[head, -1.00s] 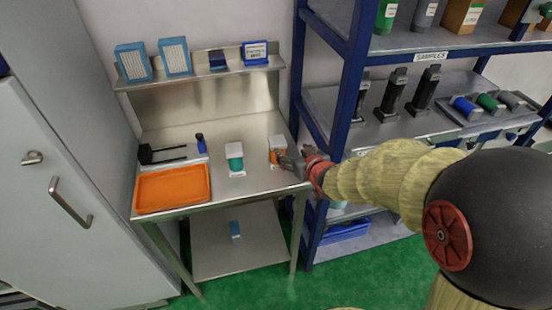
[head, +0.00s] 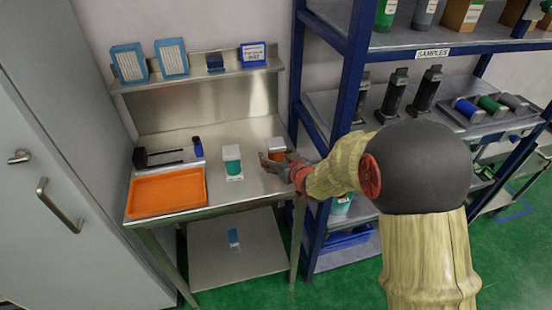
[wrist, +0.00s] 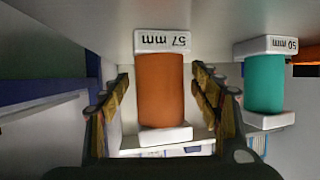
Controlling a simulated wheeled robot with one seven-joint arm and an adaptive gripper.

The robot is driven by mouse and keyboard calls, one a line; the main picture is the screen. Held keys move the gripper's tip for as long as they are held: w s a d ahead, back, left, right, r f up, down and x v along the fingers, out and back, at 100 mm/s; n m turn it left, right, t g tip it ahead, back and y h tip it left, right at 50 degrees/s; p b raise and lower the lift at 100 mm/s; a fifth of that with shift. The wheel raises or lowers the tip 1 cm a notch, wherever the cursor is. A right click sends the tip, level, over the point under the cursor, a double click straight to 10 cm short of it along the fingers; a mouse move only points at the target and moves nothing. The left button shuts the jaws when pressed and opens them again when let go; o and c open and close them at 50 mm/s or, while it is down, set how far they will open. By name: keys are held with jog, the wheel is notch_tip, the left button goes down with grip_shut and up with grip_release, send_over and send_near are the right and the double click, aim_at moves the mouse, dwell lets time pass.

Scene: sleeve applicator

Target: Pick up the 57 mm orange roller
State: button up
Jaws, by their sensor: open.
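The orange roller (wrist: 160,88) stands between white end pieces, one marked "57 mm" upside down in the wrist view. In the head view the orange roller (head: 277,156) is at the right side of the steel table, partly hidden by my gripper. My gripper (head: 271,161) is open at it. In the wrist view my gripper's fingers (wrist: 160,92) are apart, one on each side of the roller, with a visible gap on the left; contact on the right I cannot tell.
A teal roller (wrist: 264,83) marked "50 mm" stands beside it; it also shows in the head view (head: 232,166). An orange tray (head: 166,192) lies on the steel table (head: 222,196). A blue-framed shelf (head: 331,120) stands close on the right.

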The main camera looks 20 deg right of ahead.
jog(key=shift+c, duration=1.3)
jog(key=shift+r, duration=0.1)
jog(key=c, duration=1.3)
